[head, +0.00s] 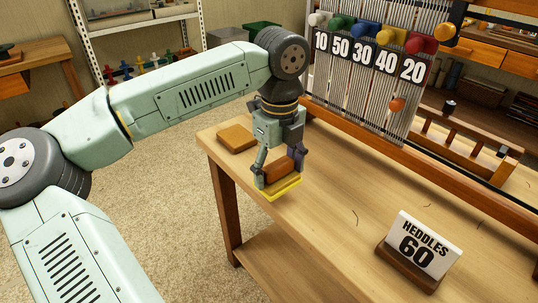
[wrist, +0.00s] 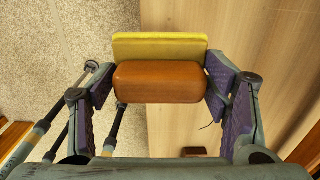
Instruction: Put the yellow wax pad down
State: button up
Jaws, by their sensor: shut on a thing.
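The yellow wax pad (head: 281,190) has a flat yellow face and an orange-brown block-shaped back. It also shows in the wrist view (wrist: 160,47), with the brown back (wrist: 160,84) between the fingers. My gripper (head: 279,176) points down and is shut on the brown back, one finger at each end. The yellow face is underneath, over the near-left part of the wooden table (head: 340,222). I cannot tell whether the pad touches the tabletop.
A brown block (head: 236,138) lies on the table's left corner. A "HEDDLES 60" sign (head: 420,250) stands at the right front. Behind is a rack of threads with numbered tags (head: 368,52) and coloured knobs. The tabletop between pad and sign is mostly clear.

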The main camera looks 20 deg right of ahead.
jog(key=w, duration=0.3)
jog(key=w+d+p, duration=0.1)
jog(key=w, duration=0.2)
jog(key=w+d+p, duration=0.1)
jog(key=w, duration=0.2)
jog(key=shift+w+d+f, duration=0.2)
jog(key=shift+f, duration=0.15)
jog(key=shift+s+f+p, duration=0.1)
jog(key=shift+f+p, duration=0.25)
jog(key=shift+f, duration=1.5)
jog(key=shift+f, duration=0.2)
jog(key=o, duration=1.3)
jog(key=shift+r, duration=0.1)
